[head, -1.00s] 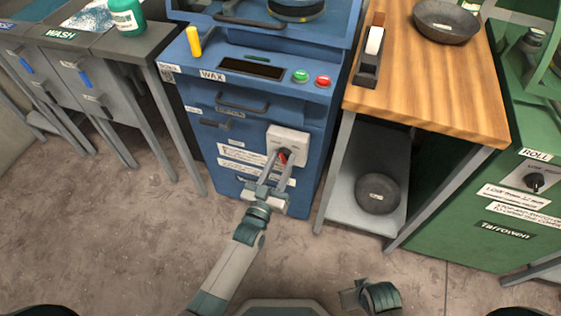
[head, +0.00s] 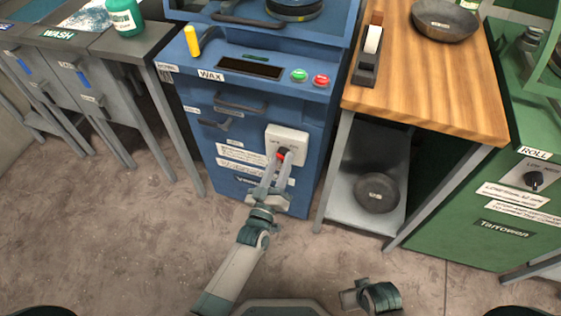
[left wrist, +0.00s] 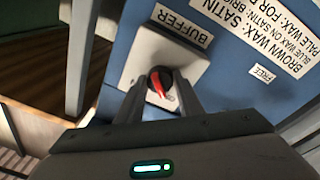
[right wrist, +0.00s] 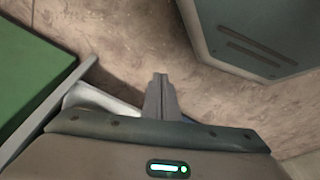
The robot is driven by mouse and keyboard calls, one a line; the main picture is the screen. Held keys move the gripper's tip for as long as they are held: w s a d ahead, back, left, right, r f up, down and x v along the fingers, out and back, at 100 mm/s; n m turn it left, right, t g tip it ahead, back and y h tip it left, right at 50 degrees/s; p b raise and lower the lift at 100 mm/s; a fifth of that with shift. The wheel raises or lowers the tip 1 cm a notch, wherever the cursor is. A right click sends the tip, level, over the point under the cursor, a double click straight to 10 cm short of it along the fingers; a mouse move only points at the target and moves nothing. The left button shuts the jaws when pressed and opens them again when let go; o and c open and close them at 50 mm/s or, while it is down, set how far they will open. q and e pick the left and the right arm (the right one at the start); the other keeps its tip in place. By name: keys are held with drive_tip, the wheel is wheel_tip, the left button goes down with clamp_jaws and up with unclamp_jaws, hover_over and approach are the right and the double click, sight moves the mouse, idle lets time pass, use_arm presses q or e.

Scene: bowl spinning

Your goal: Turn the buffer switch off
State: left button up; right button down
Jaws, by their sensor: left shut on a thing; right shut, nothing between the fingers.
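The buffer switch is a dark knob with a red pointer (left wrist: 159,84) on a pale plate (head: 288,141) on the front of the blue wax machine. In the left wrist view the plate (left wrist: 190,57) carries the word BUFFER. My left gripper (head: 280,160) is shut on the knob, one finger on each side. The pointer lies slightly tilted between the fingers. My right gripper (right wrist: 161,80) is shut and empty over the floor, well away from the switch. In the head view, the fingers partly cover the knob.
The blue machine (head: 225,112) has a handle, green and red buttons and a yellow lever (head: 192,42). A wooden table (head: 430,90) with a lower shelf stands to its right, then a green machine (head: 480,225). Grey wash tables (head: 75,55) stand left. Floor in front is clear.

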use_arm(q)
drive_tip(key=o, duration=1.1)
drive_tip(key=shift+c, duration=0.2)
drive_tip(key=v, duration=1.7)
drive_tip(key=shift+s+b, duration=0.3)
use_arm(e)
drive_tip(key=shift+w+r, duration=0.2)
drive_tip(key=shift+r, duration=0.35)
drive_tip(key=shift+w+r, duration=0.15)
drive_tip(key=shift+r, duration=0.35)
use_arm(q)
drive_tip(key=shift+f, duration=0.2)
use_arm(e)
drive_tip(key=shift+s+f, duration=0.1)
